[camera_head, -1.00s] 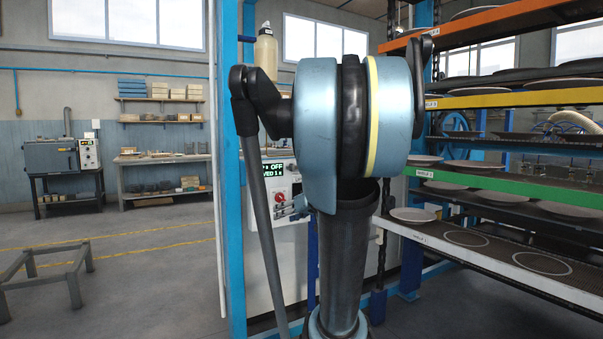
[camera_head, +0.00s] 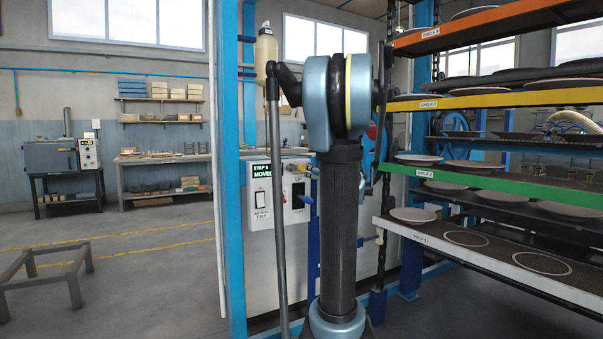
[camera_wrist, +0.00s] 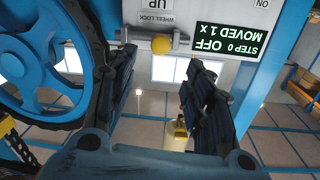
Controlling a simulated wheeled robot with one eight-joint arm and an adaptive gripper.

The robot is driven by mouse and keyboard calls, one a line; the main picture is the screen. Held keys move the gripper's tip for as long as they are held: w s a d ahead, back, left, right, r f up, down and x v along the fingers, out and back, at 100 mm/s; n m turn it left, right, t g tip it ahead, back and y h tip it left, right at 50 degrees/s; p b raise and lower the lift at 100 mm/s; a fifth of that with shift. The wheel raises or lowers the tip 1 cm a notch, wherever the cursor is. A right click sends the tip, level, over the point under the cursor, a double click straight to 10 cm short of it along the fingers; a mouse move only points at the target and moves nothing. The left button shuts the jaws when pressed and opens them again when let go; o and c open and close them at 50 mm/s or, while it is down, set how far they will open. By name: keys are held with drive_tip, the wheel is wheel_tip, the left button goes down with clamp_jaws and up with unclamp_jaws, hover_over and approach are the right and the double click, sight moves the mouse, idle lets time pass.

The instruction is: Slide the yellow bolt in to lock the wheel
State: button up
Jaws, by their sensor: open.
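The wheel lock's yellow round knob (camera_wrist: 161,45) sits on a thin metal rod (camera_wrist: 183,42) below the "WHEEL LOCK" label in the upside-down wrist view. The rod runs sideways between the blue wheel (camera_wrist: 42,70) and the display. My gripper (camera_wrist: 164,66) is open. Its two dark fingers stand apart on either side of the knob in the picture, and nothing is held. I cannot tell how far the knob is from the fingers.
A display (camera_wrist: 231,53) reads "STEP 0 OFF, MOVED 1X". The white control panel (camera_head: 262,240) has a black switch. A blue post (camera_head: 228,170) stands to its left, and plate racks (camera_head: 480,190) stand to the right. The floor at left is mostly open.

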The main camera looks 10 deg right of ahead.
sight(304, 169)
drive_tip(key=x, duration=1.3)
drive_tip(key=shift+w, duration=0.15)
